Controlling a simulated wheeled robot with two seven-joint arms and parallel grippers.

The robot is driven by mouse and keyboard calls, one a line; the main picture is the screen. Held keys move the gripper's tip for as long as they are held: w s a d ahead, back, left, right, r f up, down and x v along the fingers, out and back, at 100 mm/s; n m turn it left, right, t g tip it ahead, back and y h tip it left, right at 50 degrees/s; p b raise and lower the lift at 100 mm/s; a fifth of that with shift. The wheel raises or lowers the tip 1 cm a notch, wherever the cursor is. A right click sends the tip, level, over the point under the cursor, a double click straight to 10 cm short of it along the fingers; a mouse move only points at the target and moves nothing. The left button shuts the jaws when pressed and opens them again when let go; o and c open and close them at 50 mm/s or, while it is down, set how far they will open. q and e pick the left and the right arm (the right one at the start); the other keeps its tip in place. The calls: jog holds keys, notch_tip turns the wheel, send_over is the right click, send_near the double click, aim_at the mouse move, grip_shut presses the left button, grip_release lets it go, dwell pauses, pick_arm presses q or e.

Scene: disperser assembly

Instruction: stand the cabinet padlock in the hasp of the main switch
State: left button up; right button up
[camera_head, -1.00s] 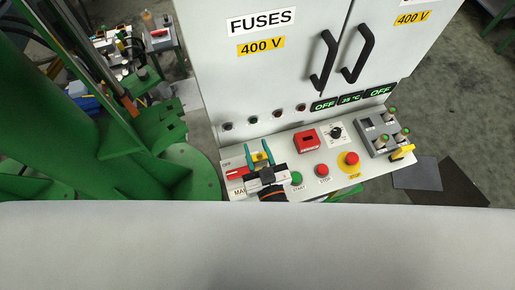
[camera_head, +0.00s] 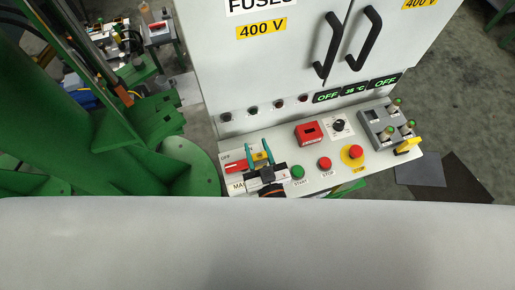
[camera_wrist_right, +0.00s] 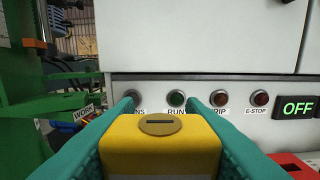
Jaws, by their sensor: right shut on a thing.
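The padlock is a yellow block with a round brass keyhole face (camera_wrist_right: 160,125), filling the lower middle of the right wrist view. My right gripper (camera_head: 260,154) has teal fingers and is shut on the padlock, one finger on each side. In the head view the padlock (camera_head: 262,157) shows small between the fingers, over the left end of the control panel. The main switch (camera_head: 239,167), with a red handle, is just left of the gripper beside an OFF label. The hasp and the padlock's shackle cannot be made out. My left gripper is not in view.
Right of the gripper are the green START button (camera_head: 298,172), a red STOP button (camera_head: 324,163) and the emergency stop (camera_head: 355,152). A red box (camera_head: 308,132) stands behind them. The cabinet's front with indicator lamps (camera_head: 253,111) rises behind the panel. A green column stands at left.

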jog(key=shift+p, duration=0.55)
dwell(1.2)
jog(key=shift+f+b, duration=1.65)
jog(key=shift+f, duration=0.6)
jog(key=o, duration=1.1)
jog(key=shift+o, duration=0.2)
jog(key=shift+s, duration=0.1)
jog(key=b+v, duration=0.2)
jog(key=v, duration=1)
